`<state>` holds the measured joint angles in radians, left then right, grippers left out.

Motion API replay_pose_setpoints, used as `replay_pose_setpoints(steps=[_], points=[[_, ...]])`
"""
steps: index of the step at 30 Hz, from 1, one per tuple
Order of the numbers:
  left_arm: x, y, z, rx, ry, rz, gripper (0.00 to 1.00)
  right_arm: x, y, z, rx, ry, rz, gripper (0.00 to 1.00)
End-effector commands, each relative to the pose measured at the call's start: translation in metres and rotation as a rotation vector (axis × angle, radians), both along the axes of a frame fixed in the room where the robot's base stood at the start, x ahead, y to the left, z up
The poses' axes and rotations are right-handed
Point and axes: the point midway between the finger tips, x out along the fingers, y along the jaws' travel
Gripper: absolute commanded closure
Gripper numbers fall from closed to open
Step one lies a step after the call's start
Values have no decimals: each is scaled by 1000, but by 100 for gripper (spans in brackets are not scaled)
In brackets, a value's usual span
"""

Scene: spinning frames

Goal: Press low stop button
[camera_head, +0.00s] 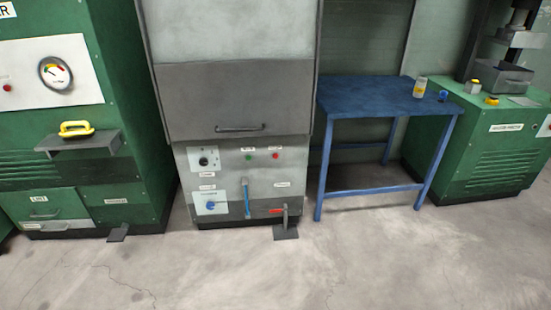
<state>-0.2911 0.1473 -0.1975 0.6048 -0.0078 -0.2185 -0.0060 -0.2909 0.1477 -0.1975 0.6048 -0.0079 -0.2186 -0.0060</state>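A grey machine (236,110) stands in the middle of the head view. Its low front panel carries a small red button (276,156) on the right and a green button (248,157) to its left, each under a small label too small to read. Another red button (7,88) sits higher up on the white panel of the green machine at the far left. I cannot tell by label which one is the low stop button. Neither of my grippers is in view, and nothing touches these buttons.
A blue table (365,97) and a green machine (480,150) stand at right. The concrete floor in front is clear.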

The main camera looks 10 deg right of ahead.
Motion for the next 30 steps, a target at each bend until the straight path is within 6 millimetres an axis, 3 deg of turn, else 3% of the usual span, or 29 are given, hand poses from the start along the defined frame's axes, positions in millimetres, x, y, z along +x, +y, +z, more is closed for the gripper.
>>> replay_pose_setpoints(steps=[1, 9, 30], points=[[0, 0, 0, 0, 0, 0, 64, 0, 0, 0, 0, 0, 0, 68], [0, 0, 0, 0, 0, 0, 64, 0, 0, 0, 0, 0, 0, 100], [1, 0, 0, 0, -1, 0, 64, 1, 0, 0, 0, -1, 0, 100]])
